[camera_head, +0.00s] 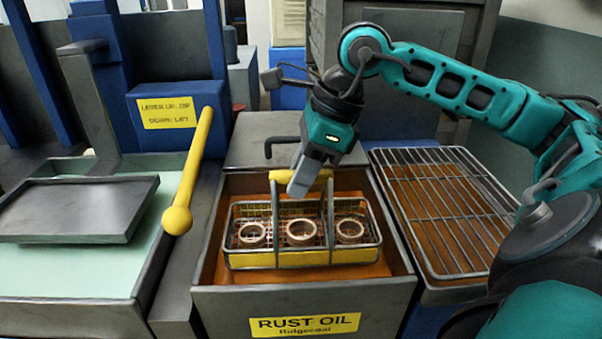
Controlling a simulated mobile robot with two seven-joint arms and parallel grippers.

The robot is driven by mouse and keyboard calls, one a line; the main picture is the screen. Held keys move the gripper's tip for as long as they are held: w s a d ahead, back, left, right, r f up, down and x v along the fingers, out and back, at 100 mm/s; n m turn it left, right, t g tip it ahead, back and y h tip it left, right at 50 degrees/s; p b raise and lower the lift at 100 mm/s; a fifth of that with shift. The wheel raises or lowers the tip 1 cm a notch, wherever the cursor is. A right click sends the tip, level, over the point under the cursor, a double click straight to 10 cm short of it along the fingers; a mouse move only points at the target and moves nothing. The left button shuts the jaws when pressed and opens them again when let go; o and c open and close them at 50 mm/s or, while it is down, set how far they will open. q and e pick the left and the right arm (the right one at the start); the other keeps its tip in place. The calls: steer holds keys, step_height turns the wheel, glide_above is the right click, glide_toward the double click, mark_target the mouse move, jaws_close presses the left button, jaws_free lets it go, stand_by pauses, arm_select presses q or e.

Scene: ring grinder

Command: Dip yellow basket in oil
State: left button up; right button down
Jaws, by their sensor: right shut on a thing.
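The yellow basket (275,259) is a wire basket with a yellow lower band and a yellow handle bar (322,183). It holds three copper-coloured rings (301,231) in a row. The basket is level and within the outline of the rust oil tank (207,278), over the orange-brown oil (353,272). I cannot tell how deep it sits in the oil. My right gripper (301,184) comes from above and is shut on the basket's handle bar. My left gripper is not in view.
A wire drain rack (437,205) lies right of the tank. A yellow lever with a ball end (177,220) slants near the tank's left side. A grey tray (76,209) hangs over a pale green bath (75,270) at left. The tank lid (262,130) stands open behind.

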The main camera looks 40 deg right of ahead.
steer(key=shift+r+p, duration=0.85)
steer(key=shift+r, duration=0.35)
steer(key=shift+r+p, duration=0.4)
steer(key=shift+r, duration=0.05)
steer(key=shift+r+p, duration=0.4)
steer(key=shift+r, duration=0.05)
steer(key=shift+r+p, duration=0.45)
steer(key=shift+r, duration=0.05)
steer(key=shift+r+p, duration=0.4)
steer(key=shift+r, duration=0.05)
steer(key=shift+r+p, duration=0.4)
steer(key=shift+r, duration=0.05)
steer(key=shift+r+p, duration=0.6)
steer(key=shift+r, duration=0.1)
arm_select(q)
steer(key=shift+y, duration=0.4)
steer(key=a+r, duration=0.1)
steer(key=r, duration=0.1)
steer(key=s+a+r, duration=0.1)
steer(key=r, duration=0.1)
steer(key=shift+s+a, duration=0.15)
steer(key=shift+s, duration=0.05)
